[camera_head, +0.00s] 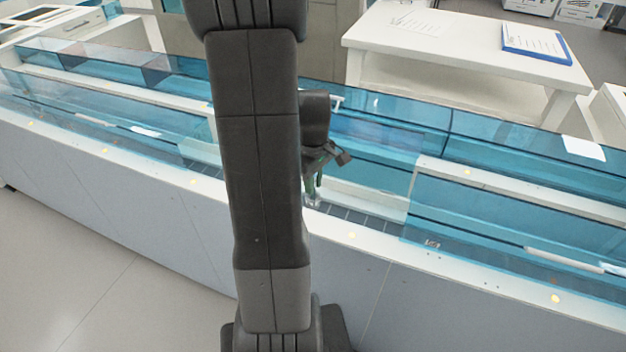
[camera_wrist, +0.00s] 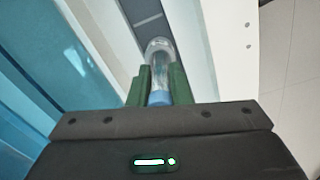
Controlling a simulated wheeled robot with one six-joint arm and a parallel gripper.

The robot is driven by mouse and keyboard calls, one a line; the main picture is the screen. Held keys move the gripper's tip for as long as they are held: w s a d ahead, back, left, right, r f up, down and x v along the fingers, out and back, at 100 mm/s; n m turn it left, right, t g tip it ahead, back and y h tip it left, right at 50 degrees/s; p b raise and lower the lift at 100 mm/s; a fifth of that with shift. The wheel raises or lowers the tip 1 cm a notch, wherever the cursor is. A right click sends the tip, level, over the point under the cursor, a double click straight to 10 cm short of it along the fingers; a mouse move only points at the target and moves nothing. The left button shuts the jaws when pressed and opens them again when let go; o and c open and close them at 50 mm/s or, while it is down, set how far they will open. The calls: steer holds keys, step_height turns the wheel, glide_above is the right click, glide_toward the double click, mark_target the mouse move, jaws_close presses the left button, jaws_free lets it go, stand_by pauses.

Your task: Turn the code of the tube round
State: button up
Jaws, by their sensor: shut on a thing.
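My gripper (camera_wrist: 159,88) is shut on a clear tube (camera_wrist: 159,50), with one green finger on each side of it. The tube's clear rounded end points away from the gripper, and a blue part (camera_wrist: 159,98) shows between the fingers. I cannot make out a code on the tube in the wrist view. In the head view my gripper (camera_head: 314,186) is partly hidden by my arm, with the tube (camera_head: 312,199) small and blurred at its tip, over the dark track (camera_head: 358,218).
The track runs in a long white channel with blue see-through covers (camera_head: 515,235) on both sides of the gap where my gripper is. The channel's white front rim (camera_head: 400,260) is close by. A white table (camera_head: 440,48) with a blue clipboard (camera_head: 535,42) stands behind.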

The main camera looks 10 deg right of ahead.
steer(key=n, duration=0.6)
steer(key=shift+f, duration=0.15)
stand_by(0.3)
steer(key=o, duration=0.9)
steer(key=shift+c, duration=0.2)
step_height(320, 180, up, 14)
steer(key=shift+f+p, duration=0.1)
steer(key=shift+p, duration=0.95)
